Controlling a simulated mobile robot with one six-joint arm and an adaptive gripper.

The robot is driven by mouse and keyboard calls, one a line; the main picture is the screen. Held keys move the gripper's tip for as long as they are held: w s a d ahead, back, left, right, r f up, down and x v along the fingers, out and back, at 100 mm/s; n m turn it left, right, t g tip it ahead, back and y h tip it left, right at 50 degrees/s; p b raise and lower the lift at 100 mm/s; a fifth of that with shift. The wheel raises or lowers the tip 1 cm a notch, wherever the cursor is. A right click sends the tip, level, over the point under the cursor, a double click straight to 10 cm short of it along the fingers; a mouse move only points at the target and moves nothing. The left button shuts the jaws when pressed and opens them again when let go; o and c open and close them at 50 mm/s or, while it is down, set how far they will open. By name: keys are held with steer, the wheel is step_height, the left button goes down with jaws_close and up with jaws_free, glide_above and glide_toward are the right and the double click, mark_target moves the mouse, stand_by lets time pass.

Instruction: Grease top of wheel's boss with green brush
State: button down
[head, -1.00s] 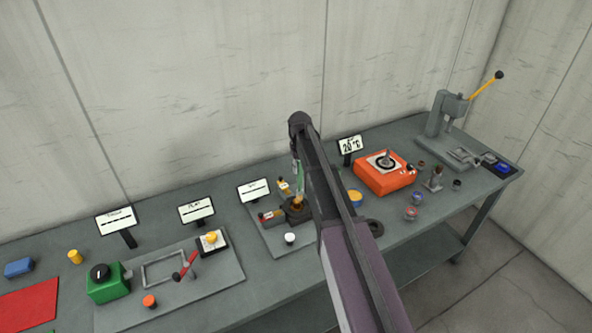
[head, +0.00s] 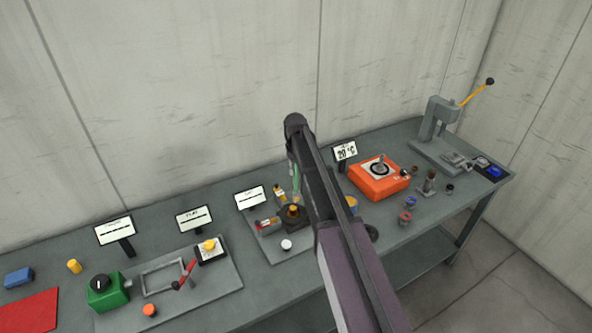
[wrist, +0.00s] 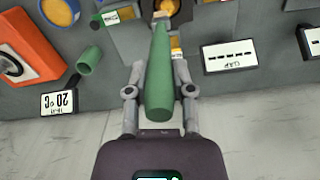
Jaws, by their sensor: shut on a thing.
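My gripper (wrist: 160,95) is shut on the green brush (wrist: 160,75), around its handle. In the wrist view the brush's narrow end points to the top edge, at an orange-brown round boss (wrist: 168,6) that is partly cut off. In the head view the green brush (head: 296,180) hangs below my arm, above the orange-brown boss (head: 292,212) in a dark holder. The brush end is very near the boss; I cannot tell whether they touch. My arm hides part of the gripper in the head view.
A small green cylinder (wrist: 89,60) stands beside the brush in the wrist view. An orange box (head: 378,180) with a 20 °C sign (head: 345,150) is to the right. A small label sign (head: 250,198) stands behind left. A white button (head: 286,244) is in front.

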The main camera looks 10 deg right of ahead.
steer(key=shift+r+p, duration=1.15)
steer(key=shift+r, duration=0.25)
steer(key=shift+r+p, duration=1.5)
steer(key=shift+f, duration=0.15)
